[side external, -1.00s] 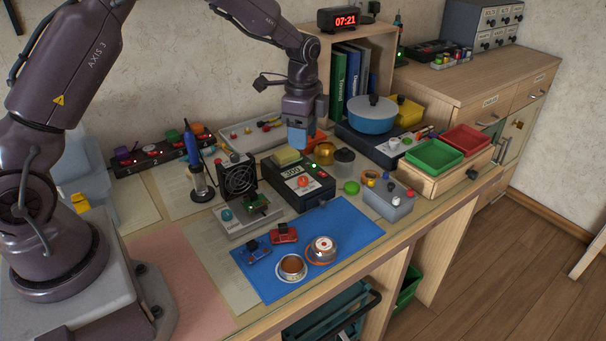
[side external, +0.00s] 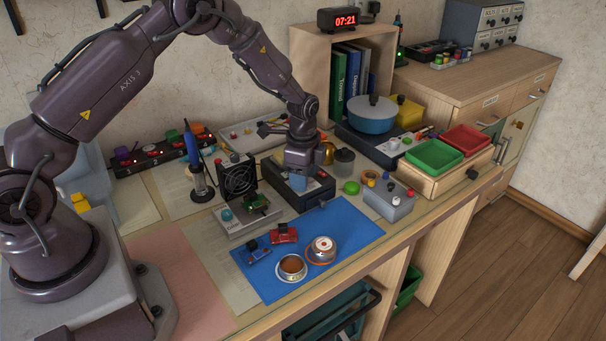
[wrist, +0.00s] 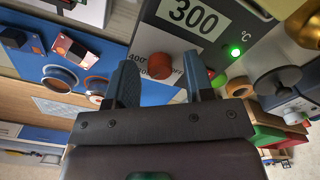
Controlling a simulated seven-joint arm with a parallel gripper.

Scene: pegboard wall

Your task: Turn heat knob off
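The fingers are apart, with a gap to each side of the knob, and I see no contact. The display (wrist: 193,14) reads 300 °C and a green light (wrist: 235,52) is lit. Printing beside the knob is partly covered. In the side view my gripper (side external: 299,182) is down at the station and hides the knob and display.
A black fan (side external: 238,176) and a soldering iron stand (side external: 199,185) are left of the station. A grey box with knobs (side external: 388,203) is to the right. In front, a blue mat (side external: 345,225) holds small parts and cups; its right part is clear.

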